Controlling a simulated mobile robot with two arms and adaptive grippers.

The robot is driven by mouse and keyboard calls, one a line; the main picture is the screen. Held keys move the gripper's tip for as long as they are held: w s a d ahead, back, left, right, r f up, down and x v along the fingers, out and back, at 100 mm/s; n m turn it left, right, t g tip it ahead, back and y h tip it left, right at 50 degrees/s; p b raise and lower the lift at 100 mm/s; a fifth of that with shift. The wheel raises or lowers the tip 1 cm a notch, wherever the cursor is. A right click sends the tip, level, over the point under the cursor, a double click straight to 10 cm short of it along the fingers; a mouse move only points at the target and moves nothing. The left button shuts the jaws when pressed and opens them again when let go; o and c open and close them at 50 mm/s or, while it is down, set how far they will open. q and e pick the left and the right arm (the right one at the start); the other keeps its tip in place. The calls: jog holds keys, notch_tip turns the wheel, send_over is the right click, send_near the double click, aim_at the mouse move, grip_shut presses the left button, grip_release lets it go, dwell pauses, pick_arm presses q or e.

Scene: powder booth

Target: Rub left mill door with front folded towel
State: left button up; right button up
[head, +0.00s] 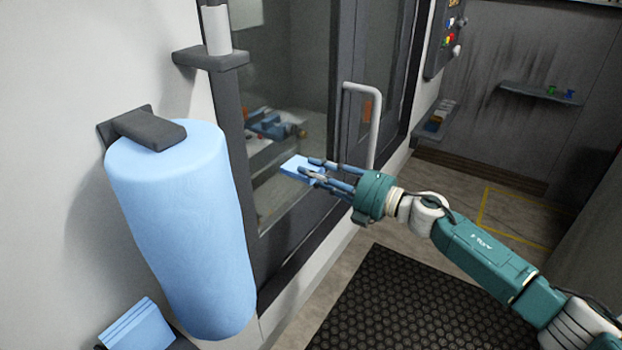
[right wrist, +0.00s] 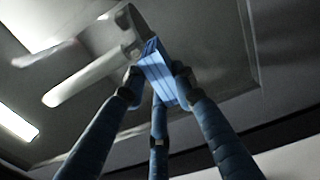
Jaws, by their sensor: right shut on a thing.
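My right gripper (head: 318,172) is shut on a small light-blue folded towel (head: 297,166). The towel is close to the glass of the mill door (head: 290,70); I cannot tell whether it touches. In the right wrist view the towel (right wrist: 161,75) sits between the fingertips (right wrist: 158,82). The dark-framed door has a light-grey bar handle (head: 374,125) to the right of the gripper. Another blue folded towel stack (head: 138,325) lies at the bottom left of the head view. My left gripper is not in view.
A large blue roll (head: 180,230) hangs from a dark wall bracket (head: 140,130) at the left. A small ledge (head: 210,60) holds a white cylinder (head: 216,30). A black mat (head: 400,305) covers the floor below. A shelf (head: 540,93) is at the back right.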

jog(key=shift+w+d+f+b, duration=0.1)
jog(key=shift+w+d+b, duration=0.7)
jog(key=shift+w, duration=0.2)
jog(key=shift+w+d, duration=0.3)
jog(key=shift+w, duration=0.2)
jog(key=shift+s+a+r+p, duration=0.1)
jog(key=shift+r+p, duration=0.45)
jog(key=shift+r, duration=0.4)
jog(key=shift+s+a+p, duration=0.6)
jog(key=shift+s+p, duration=0.2)
jog(key=shift+p, duration=0.05)
jog(key=shift+s+a+f+p, duration=0.1)
jog(key=shift+s+a+p, duration=0.4)
jog(key=shift+s, duration=0.3)
jog(key=shift+s+a+p, duration=0.35)
jog(key=shift+s+p, duration=0.05)
jog(key=shift+p, duration=0.1)
jog(key=shift+s+a, duration=0.2)
jog(key=shift+s, duration=0.1)
jog(key=s+a, duration=0.1)
jog(key=s, duration=0.1)
jog(key=s+a, duration=0.2)
jog(key=shift+s+a+f, duration=0.1)
jog(key=shift+s, duration=0.05)
